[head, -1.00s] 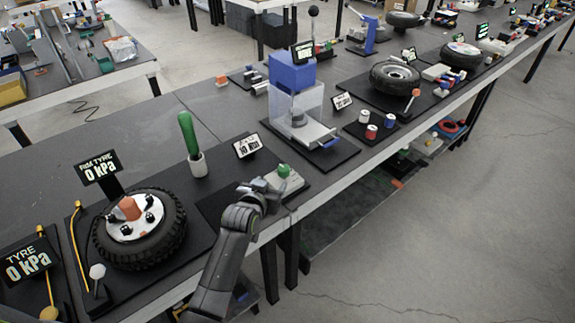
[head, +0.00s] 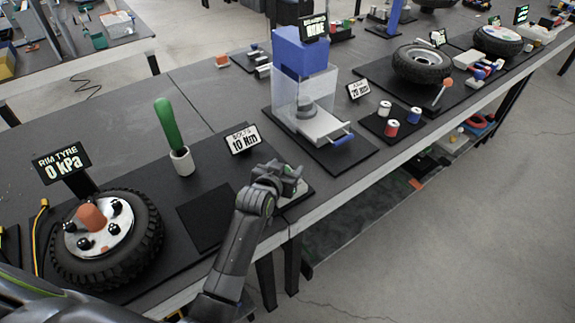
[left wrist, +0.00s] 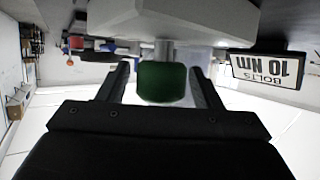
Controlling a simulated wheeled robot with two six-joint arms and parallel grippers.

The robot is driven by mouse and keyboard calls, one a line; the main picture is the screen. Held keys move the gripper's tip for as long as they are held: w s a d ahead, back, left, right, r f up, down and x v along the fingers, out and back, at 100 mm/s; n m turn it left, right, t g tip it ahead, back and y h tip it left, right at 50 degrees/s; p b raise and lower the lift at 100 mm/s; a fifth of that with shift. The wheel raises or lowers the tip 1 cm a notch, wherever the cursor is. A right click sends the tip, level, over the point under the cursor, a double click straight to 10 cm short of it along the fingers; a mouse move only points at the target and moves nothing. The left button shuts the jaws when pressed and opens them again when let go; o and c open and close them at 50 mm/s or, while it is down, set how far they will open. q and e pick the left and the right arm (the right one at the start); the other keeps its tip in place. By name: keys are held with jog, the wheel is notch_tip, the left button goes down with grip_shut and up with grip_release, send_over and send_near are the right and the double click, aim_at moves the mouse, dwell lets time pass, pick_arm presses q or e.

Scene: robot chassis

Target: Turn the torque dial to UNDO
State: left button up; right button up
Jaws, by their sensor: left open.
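The torque dial shows in the left wrist view as a dark green knob (left wrist: 163,84) on a metal stem under a pale grey base (left wrist: 172,22), in a picture that looks upside down. My left gripper (left wrist: 162,88) is open. Its two fingers stand on either side of the knob, with a gap visible on each side. In the head view my left gripper (head: 288,180) is over the dial's base and hides most of the dial. The sign (head: 243,139) beside it reads 10 Nm. The dial's pointing and any UNDO mark cannot be seen.
A wheel marked 0 kPa (head: 106,240) and a green-handled tool in a white cup (head: 168,132) stand to the left. A clear-sided blue press (head: 304,85) stands behind right. A dark mat (head: 207,216) lies bare beside the gripper.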

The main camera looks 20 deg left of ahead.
pick_arm(q)
jog(key=shift+s+r, duration=0.1)
jog(key=shift+c, duration=0.2)
jog(key=c, duration=0.9)
jog(key=shift+c, duration=0.2)
pick_arm(e)
jog(key=shift+s+d, duration=0.1)
jog(key=shift+s, duration=0.1)
